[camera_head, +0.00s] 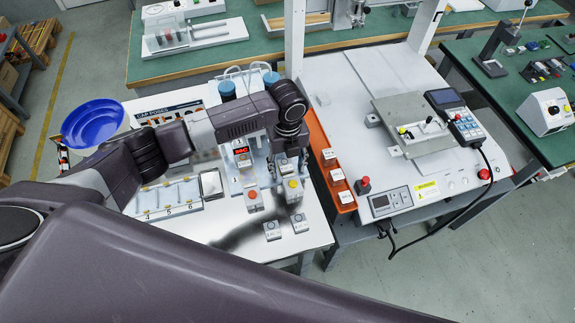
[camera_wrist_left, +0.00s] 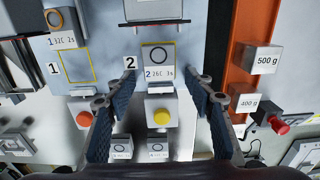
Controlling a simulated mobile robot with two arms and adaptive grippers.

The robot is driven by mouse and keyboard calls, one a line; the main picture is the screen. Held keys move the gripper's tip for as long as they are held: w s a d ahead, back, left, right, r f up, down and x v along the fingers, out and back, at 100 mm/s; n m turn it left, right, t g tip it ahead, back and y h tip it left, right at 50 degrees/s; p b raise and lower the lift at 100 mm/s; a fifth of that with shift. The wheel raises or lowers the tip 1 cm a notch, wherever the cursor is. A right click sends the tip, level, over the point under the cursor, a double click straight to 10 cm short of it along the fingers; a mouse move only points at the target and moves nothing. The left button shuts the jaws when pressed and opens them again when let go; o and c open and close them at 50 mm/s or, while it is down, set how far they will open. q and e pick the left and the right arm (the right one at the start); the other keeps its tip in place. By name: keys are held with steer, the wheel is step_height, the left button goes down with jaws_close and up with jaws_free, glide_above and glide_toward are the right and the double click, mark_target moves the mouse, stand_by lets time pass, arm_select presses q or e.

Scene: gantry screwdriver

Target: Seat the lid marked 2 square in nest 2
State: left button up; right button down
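The lid marked 2 (camera_wrist_left: 158,56) is a small grey block with a ring mark and a label. In the left wrist view it lies beside the printed 2, and yellow outline of nest 2 (camera_wrist_left: 143,44) shows along its edges. It looks roughly square to the outline; whether it sits fully down cannot be told. My left gripper (camera_wrist_left: 160,80) is open, its fingers apart on either side with gaps to the lid. In the head view the left gripper (camera_head: 290,165) is over the station and hides much of the nest. My right gripper is not in view.
Nest 1 (camera_wrist_left: 75,65) is an empty yellow outline, with lid 1 (camera_wrist_left: 60,27) behind it. A yellow button (camera_wrist_left: 161,117) and a red button (camera_wrist_left: 84,119) stand in front. Two other lids lie nearer. An orange tray (camera_head: 325,150) with weights borders the right side.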

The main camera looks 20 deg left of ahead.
mark_target(288, 171)
arm_select(q)
step_height(288, 171, up, 12)
stand_by(0.6)
steer(key=shift+s, duration=0.1)
stand_by(0.4)
